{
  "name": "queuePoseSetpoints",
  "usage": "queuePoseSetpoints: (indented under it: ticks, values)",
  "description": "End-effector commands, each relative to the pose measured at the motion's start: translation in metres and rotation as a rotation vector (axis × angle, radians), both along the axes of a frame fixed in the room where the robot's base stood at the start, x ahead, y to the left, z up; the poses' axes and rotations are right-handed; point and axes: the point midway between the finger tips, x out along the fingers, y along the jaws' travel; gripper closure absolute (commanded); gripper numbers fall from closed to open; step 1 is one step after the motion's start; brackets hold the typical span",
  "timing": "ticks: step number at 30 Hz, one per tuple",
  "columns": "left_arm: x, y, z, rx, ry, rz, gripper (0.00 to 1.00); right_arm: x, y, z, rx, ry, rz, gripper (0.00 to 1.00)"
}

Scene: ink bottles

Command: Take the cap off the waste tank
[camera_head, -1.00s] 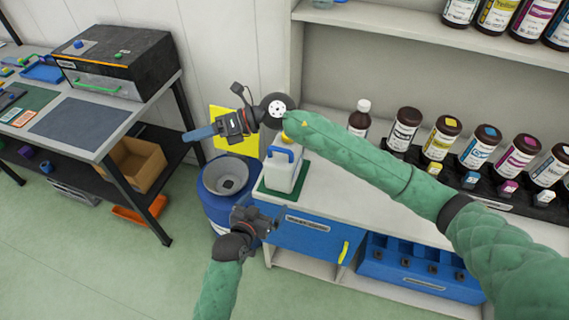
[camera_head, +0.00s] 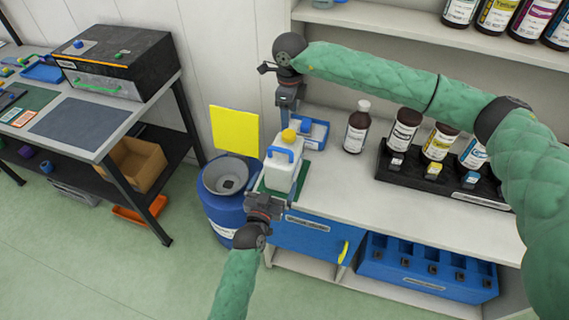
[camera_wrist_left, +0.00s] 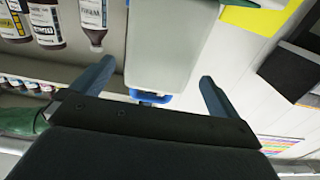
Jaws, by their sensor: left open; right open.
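The waste tank (camera_head: 280,174) is a white jug with a blue handle (camera_head: 281,153) and a yellow cap (camera_head: 288,136), standing upright on a green mat at the left end of the counter. The cap sits on top of the tank. My left gripper (camera_head: 268,197) is open at the tank's lower front. In the left wrist view the white tank body (camera_wrist_left: 172,45) shows between and beyond the open fingers (camera_wrist_left: 153,82); contact cannot be told. My right gripper (camera_head: 287,116) is open, pointing down just above and behind the cap; its fingertips are partly unclear.
A blue drum with a grey funnel (camera_head: 226,176) stands left of the counter. A blue tray (camera_head: 317,130) lies behind the tank. A brown bottle (camera_head: 357,128) and a black rack (camera_head: 390,170) of ink bottles stand to the right. A blue drawer (camera_head: 310,235) is below.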

Motion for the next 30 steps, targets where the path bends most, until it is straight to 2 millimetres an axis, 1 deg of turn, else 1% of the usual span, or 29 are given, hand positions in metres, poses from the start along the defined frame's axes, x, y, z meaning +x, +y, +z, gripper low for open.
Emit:
queuePoseSetpoints:
  ticks: [12,15,21,29,30]
  values:
    - [0.051,-0.016,0.001,0.001,-0.001,0.001,0.0,0.0,0.001,0.0,0.003,0.001,0.0,0.4]
    - [0.06,-0.019,0.0,0.0,0.001,0.0,0.0,-0.001,0.001,0.0,0.004,0.002,0.0,0.4]
    - [0.069,-0.022,0.0,0.0,0.0,0.0,0.0,-0.001,0.001,0.0,0.004,0.002,0.0,0.4]
    - [0.07,-0.022,0.0,0.0,0.001,0.0,0.0,-0.001,0.001,0.0,0.004,0.002,0.0,0.4]
    - [0.07,-0.022,0.0,0.0,0.001,0.0,0.06,-0.001,0.001,0.0,0.004,0.002,0.0,0.4]
